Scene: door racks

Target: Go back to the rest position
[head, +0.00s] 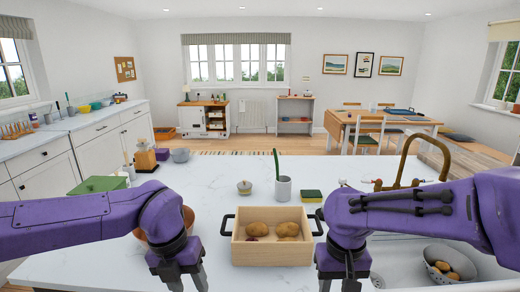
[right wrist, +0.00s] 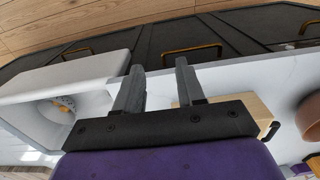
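My left gripper (head: 186,280) hangs pointing down at the bottom of the head view, left of the wooden box. Its two fingers stand apart with nothing visible between them. My right gripper (head: 341,284) hangs down at the right of the box, with its tips near the lower picture edge. In the right wrist view its two fingers (right wrist: 160,68) stand apart with nothing between them. The wooden box (head: 272,254) with dark handles sits on the counter between the grippers and holds potatoes (head: 287,230). Neither gripper touches the box as far as I can see.
A colander (head: 450,262) sits at the right in the sink. A brown bowl is partly behind my left arm.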

